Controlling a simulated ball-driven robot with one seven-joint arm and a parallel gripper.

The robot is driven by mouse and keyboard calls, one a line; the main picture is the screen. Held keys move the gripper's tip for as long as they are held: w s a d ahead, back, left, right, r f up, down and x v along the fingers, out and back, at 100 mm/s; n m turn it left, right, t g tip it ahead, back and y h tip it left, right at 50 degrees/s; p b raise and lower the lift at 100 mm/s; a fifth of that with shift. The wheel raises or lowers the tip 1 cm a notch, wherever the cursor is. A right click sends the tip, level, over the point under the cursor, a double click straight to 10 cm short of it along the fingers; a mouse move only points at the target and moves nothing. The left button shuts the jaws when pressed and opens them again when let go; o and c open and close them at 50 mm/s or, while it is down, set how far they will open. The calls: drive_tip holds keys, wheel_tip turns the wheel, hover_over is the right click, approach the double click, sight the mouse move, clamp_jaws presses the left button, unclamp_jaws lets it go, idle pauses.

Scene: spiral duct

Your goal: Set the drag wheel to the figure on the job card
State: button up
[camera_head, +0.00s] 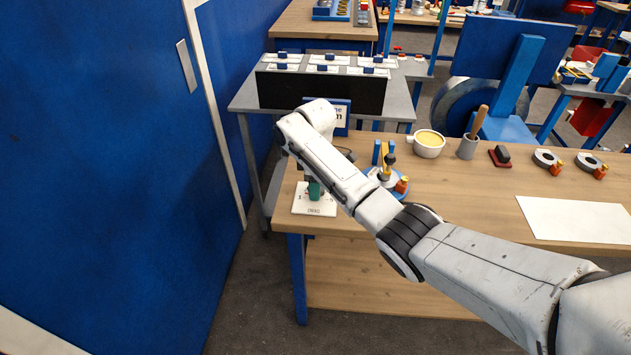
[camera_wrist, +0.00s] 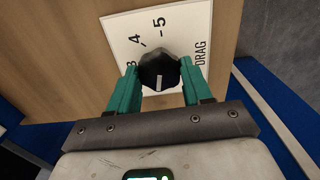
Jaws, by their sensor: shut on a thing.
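The drag wheel is a dark, faceted knob (camera_wrist: 158,68) on a white plate (camera_wrist: 128,27) marked DRAG. The figures 3, 4 and 5 show in the wrist view; the rest of the scale is hidden. A short white mark shows on the knob's half nearer my palm; I cannot tell which figure it indicates. My gripper (camera_wrist: 158,80) is shut on the knob, one green finger on each side. In the head view, the plate (camera_head: 314,208) lies at the bench's left end, with my gripper (camera_head: 315,190) over it. A blue-edged card (camera_head: 343,117) stands behind my arm, its text mostly hidden.
A stand with a blue-based fitting (camera_head: 398,188) is close right of my forearm. A bowl (camera_head: 429,144), a grey pot (camera_head: 467,148) and a blank white sheet (camera_head: 575,219) are farther right on the wooden bench (camera_head: 470,200). A blue wall (camera_head: 110,160) rises at left.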

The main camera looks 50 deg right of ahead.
drive_tip(key=m+p, duration=0.2)
drive_tip(key=m, duration=0.3)
drive_tip(key=shift+r+m, duration=0.15)
drive_tip(key=shift+m, duration=0.15)
drive_tip(key=m+p, duration=0.2)
drive_tip(key=m, duration=0.4)
drive_tip(key=shift+w, duration=0.1)
drive_tip(key=m, duration=0.6)
drive_tip(key=shift+m, duration=0.3)
drive_tip(key=m, duration=0.5)
drive_tip(key=shift+d+m, duration=0.1)
drive_tip(key=shift+m, duration=0.2)
drive_tip(key=o, duration=1)
drive_tip(key=shift+o, duration=0.2)
wheel_tip(320, 180, up, 11)
drive_tip(key=shift+f+b, duration=0.2)
drive_tip(key=shift+b, duration=0.25)
